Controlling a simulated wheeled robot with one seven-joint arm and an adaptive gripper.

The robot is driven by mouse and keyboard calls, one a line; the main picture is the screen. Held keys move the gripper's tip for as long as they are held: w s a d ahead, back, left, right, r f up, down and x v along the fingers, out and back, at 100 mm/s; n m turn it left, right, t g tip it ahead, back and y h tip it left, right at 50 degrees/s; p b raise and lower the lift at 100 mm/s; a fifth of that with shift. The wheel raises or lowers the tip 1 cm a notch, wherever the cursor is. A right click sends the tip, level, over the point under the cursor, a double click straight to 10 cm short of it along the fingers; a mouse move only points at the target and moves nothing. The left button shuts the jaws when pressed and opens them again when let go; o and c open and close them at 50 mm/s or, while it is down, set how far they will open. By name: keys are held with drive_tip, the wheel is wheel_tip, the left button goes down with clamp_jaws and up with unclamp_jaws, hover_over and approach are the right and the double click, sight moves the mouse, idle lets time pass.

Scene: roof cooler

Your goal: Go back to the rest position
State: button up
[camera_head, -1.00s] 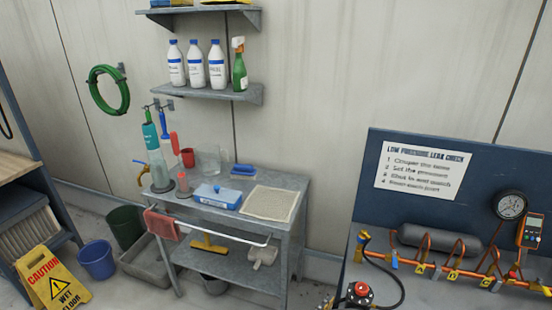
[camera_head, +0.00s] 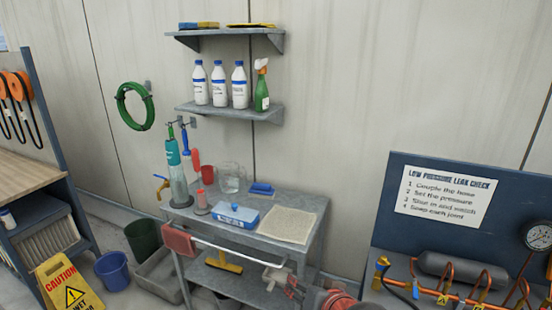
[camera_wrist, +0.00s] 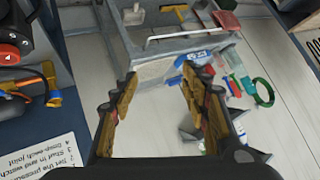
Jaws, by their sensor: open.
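In the wrist view, my gripper (camera_wrist: 158,75) is open, its two dark fingers with worn yellow-brown pads spread apart. Nothing is held between them. The grey cleaning cart and the wall lie beyond the fingers, apart from them. In the head view, small dark and reddish parts show at the bottom edge in front of the cart; I cannot tell whether they are my gripper.
The grey cart (camera_head: 313,208) holds a blue-and-white box (camera_head: 236,215) and a beige mat (camera_head: 288,226). Bottles stand on a wall shelf (camera_head: 232,111). A leak-check bench with a blue panel (camera_head: 480,235) is at right. A yellow caution sign (camera_head: 72,287) and blue bucket (camera_head: 112,270) stand at left.

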drive_tip(key=s+d+r+n+g+h, duration=0.1)
drive_tip(key=s+d+g, duration=0.1)
drive_tip(key=s+d, duration=0.4)
drive_tip(key=s+d+r+n+g+h, duration=0.1)
drive_tip(key=s+d, duration=0.5)
drive_tip(key=s, duration=0.6)
drive_tip(key=shift+r+g+h, duration=0.45)
drive_tip(key=shift+g+h, duration=0.05)
drive_tip(key=shift+g, duration=0.2)
drive_tip(key=shift+s, duration=0.1)
drive_tip(key=shift+c, duration=0.4)
drive_tip(key=shift+c, duration=0.6)
